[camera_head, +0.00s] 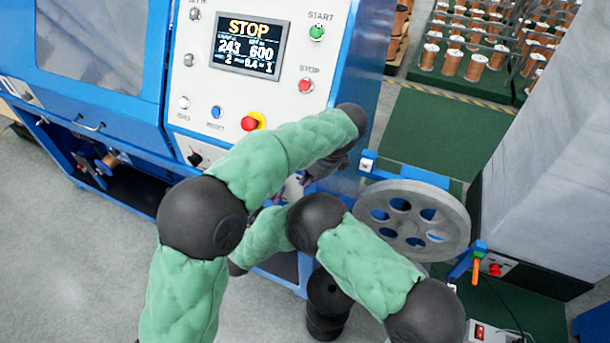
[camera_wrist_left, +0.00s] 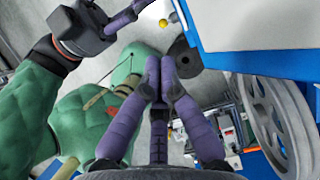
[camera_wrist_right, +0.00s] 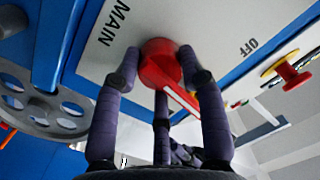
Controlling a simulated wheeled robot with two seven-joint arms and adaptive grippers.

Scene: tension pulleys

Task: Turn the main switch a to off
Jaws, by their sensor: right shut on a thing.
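The red main switch (camera_wrist_right: 160,64) is on a light panel in the right wrist view, with the word MAIN at its upper left and the word OFF to its right. A red bar with a white stripe extends from the knob to the lower right, not straight at OFF. My right gripper (camera_wrist_right: 163,80) is shut on the switch, with fingers on both sides of it. My left gripper (camera_wrist_left: 160,65) is shut and empty, fingertips together, away from the switch. In the head view, arms hide the switch and most of both grippers.
A red emergency button (camera_wrist_right: 287,72) with a yellow ring is right of the switch. In the head view, the machine's panel has a screen (camera_head: 248,47) reading STOP. A grey spoked wheel (camera_head: 413,219) stands close to my arms. Copper spools (camera_head: 452,62) stand at the back right.

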